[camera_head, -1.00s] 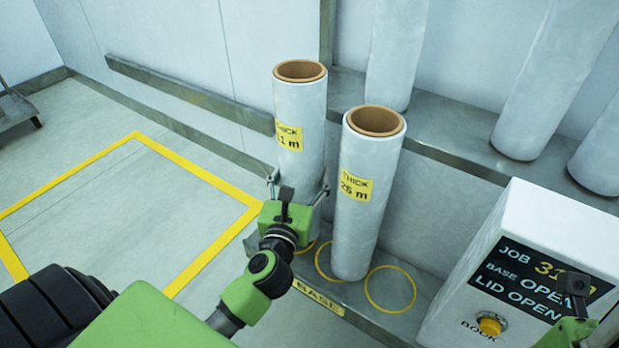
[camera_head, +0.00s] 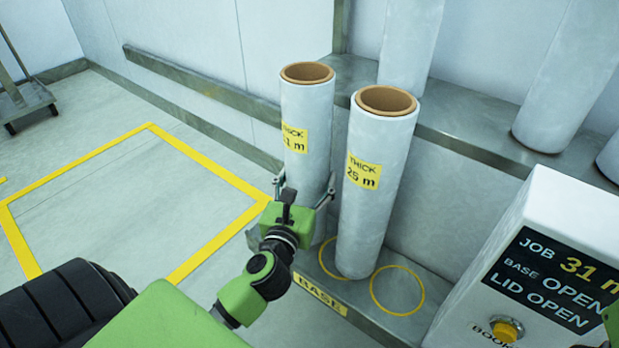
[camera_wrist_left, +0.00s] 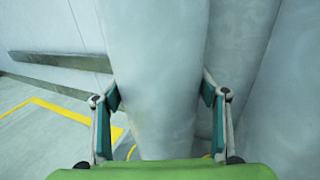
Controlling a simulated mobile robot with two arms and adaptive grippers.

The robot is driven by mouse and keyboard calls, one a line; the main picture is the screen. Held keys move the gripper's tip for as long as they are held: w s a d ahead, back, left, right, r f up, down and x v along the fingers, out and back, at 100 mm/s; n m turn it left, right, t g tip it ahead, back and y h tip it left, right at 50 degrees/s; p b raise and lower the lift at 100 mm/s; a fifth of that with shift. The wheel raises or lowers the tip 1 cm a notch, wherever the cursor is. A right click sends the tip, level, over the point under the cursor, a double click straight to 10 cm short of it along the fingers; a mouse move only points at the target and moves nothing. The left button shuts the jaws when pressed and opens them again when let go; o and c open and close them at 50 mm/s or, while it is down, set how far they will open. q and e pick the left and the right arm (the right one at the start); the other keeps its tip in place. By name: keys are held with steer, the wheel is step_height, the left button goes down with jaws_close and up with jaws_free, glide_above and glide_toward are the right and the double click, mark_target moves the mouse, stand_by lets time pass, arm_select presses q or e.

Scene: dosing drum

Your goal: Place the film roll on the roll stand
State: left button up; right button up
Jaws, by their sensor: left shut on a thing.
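A tall white film roll (camera_head: 305,110) with a brown core has a yellow THICK label (camera_head: 294,138), its first digit partly unclear, ending in 1 m. My left gripper (camera_head: 303,197) is shut around its lower part from the front. In the left wrist view the same roll (camera_wrist_left: 155,75) stands between both finger pads. Its foot is hidden, so I cannot tell whether it touches the base. A second roll (camera_head: 377,200), labelled THICK 25 m, stands close to its right on the base. Only a green part of my right arm shows at the right edge; its fingers are not clear.
The metal base (camera_head: 365,322) bears yellow rings, one empty ring (camera_head: 397,290) at right. A white console (camera_head: 540,250) reads JOB 31 m, BASE OPEN, LID OPEN. More white rolls (camera_head: 565,75) stand on the ledge behind. A yellow floor square (camera_head: 75,172) at left is empty.

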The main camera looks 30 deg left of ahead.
arm_select(q)
steer(key=shift+r, duration=0.25)
steer(key=shift+f, duration=0.1)
steer(key=o, duration=2.1)
steer(key=shift+f, duration=0.2)
steer(key=v, duration=1)
steer(key=shift+s, duration=0.3)
steer(key=shift+s+d+r, duration=0.2)
steer(key=shift+s+d, duration=0.1)
steer(key=shift+s, duration=0.4)
